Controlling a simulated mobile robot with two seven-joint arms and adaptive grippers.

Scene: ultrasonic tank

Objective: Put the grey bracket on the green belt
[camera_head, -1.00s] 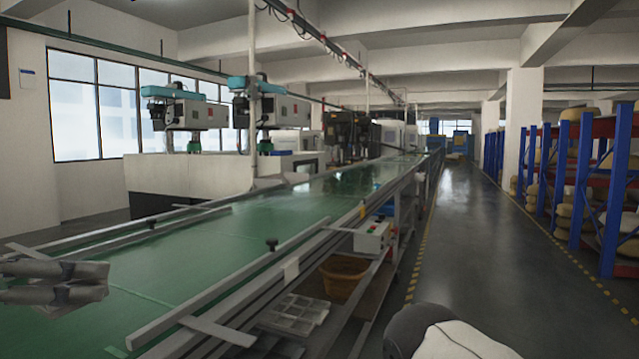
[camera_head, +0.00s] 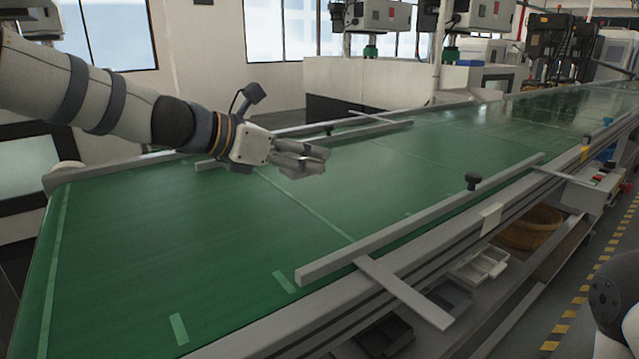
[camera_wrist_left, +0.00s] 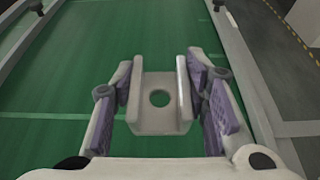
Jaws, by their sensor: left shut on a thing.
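The grey bracket (camera_wrist_left: 158,122) is a U-shaped piece with a round hole in its base, seen in the left wrist view between the purple-padded fingers of my left gripper (camera_wrist_left: 162,95). My left gripper is shut on it. In the head view my left gripper (camera_head: 308,160) is over the middle of the green belt (camera_head: 180,235), and the bracket is hard to tell from the fingers there. In the left wrist view, green belt (camera_wrist_left: 70,70) shows below the bracket. The height of the bracket above the belt is hard to judge. My right gripper is out of view.
Grey guide rails (camera_head: 430,215) run along the belt, with a flat crossbar (camera_head: 405,292) at the near side. An orange basket (camera_head: 530,228) and trays (camera_head: 478,268) sit on a shelf below. A red-buttoned control box (camera_head: 598,190) stands at the right. The belt's left part is clear.

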